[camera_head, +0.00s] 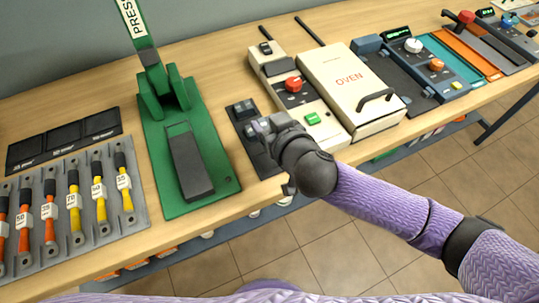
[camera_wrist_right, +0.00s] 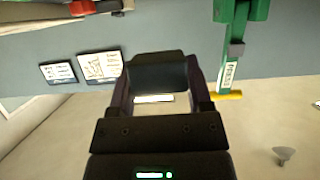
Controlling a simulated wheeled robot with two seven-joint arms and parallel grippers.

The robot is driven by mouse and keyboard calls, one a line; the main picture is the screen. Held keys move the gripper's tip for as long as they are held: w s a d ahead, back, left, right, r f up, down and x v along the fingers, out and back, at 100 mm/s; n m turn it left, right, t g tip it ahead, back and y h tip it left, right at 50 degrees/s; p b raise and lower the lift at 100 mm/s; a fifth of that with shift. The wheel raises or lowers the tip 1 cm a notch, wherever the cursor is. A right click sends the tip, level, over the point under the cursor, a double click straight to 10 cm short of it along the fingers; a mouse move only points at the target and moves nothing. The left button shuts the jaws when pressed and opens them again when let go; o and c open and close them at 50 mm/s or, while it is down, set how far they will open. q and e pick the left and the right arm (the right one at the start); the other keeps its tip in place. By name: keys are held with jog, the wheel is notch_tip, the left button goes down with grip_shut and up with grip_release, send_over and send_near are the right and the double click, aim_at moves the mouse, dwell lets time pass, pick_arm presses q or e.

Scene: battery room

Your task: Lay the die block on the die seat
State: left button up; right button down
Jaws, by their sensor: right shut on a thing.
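My right gripper (camera_head: 262,124) is above a dark flat plate (camera_head: 262,162), to the right of the green press. In the right wrist view it is shut on a dark block (camera_wrist_right: 157,72), which looks like the die block and spans between the two fingers. In the head view, the gripper and wrist hide much of the block. The green press (camera_head: 153,182) stands on the bench with its lever raised. A long dark grey slab (camera_head: 190,165) lies on its base; I cannot tell whether this or the dark plate is the die seat. My left gripper is out of view.
A cream oven (camera_head: 345,78) and a control panel with a red knob (camera_head: 293,84) stand close to the right of my gripper. A grey rack (camera_head: 140,205) of coloured-handled tools is at the left. The bench's front edge is near my wrist.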

jog(key=shift+s+a+f, duration=0.15)
jog(key=shift+f, duration=0.1)
notch_tip(320, 180, down, 10)
jog(key=b, duration=0.4)
jog(key=shift+r, duration=0.2)
jog(key=shift+f, duration=0.1)
